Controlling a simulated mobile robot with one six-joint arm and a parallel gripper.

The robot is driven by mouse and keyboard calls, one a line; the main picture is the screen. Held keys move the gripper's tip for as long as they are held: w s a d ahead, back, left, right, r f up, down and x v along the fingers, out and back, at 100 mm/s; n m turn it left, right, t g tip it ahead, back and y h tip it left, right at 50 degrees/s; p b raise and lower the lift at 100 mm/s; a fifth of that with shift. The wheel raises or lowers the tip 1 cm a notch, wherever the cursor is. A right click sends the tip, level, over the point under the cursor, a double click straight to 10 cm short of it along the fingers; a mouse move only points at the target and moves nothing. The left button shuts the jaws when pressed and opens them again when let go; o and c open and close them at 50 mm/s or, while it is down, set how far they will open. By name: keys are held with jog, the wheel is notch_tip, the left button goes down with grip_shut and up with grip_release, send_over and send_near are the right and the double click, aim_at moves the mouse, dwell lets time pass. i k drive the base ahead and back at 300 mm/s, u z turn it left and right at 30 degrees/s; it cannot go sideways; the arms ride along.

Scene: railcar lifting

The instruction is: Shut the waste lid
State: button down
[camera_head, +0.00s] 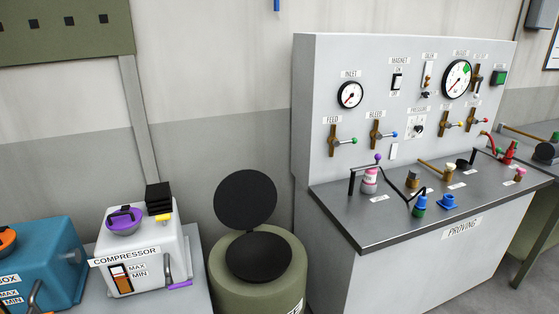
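The waste lid (246,199) is a round black disc. It stands raised, nearly upright, at the back of the waste bin (228,272). The bin is a squat olive-green drum with a dark round opening (259,257) on its top. A label on its front is cut off by the lower picture edge. The bin stands between the compressor bench and the proving bench. My gripper is not in view, and nothing is seen touching the lid.
At left, a grey compressor (142,247) and a blue box (46,262) stand on a bench. At right is the proving bench (340,222) with gauges, valves and small bottles on its top. The wall is behind the lid. A small blue thing hangs at the top.

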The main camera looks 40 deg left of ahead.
aim_at(246, 199)
jog(key=u, duration=0.6)
jog(key=i, duration=1.2)
jog(key=u, duration=1.55)
jog(key=i, duration=0.75)
jog(key=u, duration=0.25)
jog(key=k, duration=0.95)
jog(key=u, duration=0.15)
jog(key=i, duration=0.95)
jog(key=z, duration=0.05)
